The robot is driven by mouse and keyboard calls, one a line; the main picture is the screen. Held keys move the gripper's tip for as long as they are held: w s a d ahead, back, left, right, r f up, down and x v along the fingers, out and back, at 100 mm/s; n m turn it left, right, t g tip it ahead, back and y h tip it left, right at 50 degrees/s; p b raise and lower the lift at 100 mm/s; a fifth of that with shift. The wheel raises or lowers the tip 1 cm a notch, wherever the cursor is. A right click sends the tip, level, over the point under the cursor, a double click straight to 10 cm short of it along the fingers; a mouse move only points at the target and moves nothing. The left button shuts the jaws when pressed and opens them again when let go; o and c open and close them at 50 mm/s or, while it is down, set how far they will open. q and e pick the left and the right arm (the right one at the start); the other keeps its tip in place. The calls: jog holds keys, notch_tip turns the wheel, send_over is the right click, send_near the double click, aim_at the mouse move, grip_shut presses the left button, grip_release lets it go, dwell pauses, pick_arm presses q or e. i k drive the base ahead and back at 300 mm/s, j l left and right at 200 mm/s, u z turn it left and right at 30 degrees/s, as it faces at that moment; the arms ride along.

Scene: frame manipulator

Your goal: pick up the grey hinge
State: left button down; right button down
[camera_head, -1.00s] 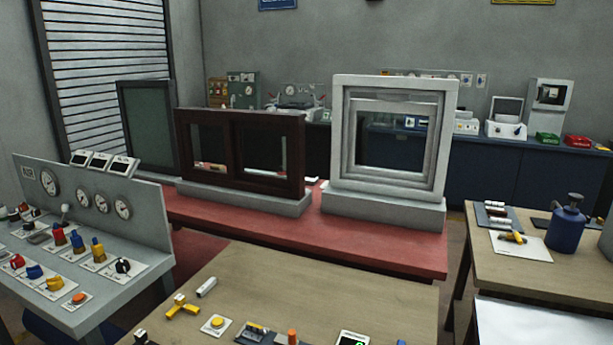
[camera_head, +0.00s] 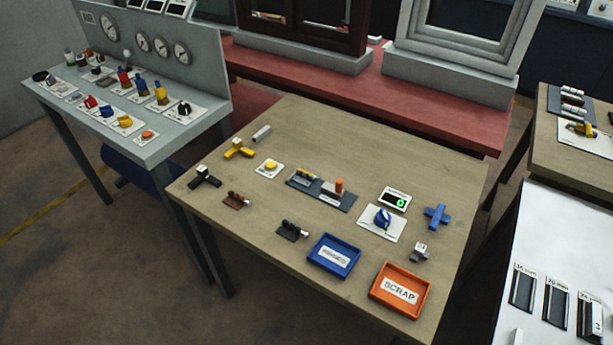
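A small grey part (camera_head: 420,252) with a pale top lies near the right edge of the wooden table (camera_head: 330,130), above the orange tray. It may be the grey hinge, but it is too small to tell its shape. A light grey bar-like piece (camera_head: 262,132) lies near the table's far left edge. Neither of my grippers shows in the view.
A blue tray (camera_head: 312,262) and an orange SCRAP tray (camera_head: 374,295) are at the table's front. A dark brown part (camera_head: 236,201), a black part (camera_head: 291,231), a yellow part (camera_head: 238,151) and a blue cross-shaped part (camera_head: 437,217) lie around. The table's back right is clear.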

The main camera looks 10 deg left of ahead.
aim_at(300, 171)
jog(key=z, duration=0.3)
jog(key=j+z, duration=0.75)
jog(key=j, duration=0.35)
jog(key=k+j, duration=0.15)
jog(key=j, duration=0.3)
jog(key=k+j+z, duration=0.15)
jog(key=j, duration=0.7)
jog(key=k+z, duration=0.05)
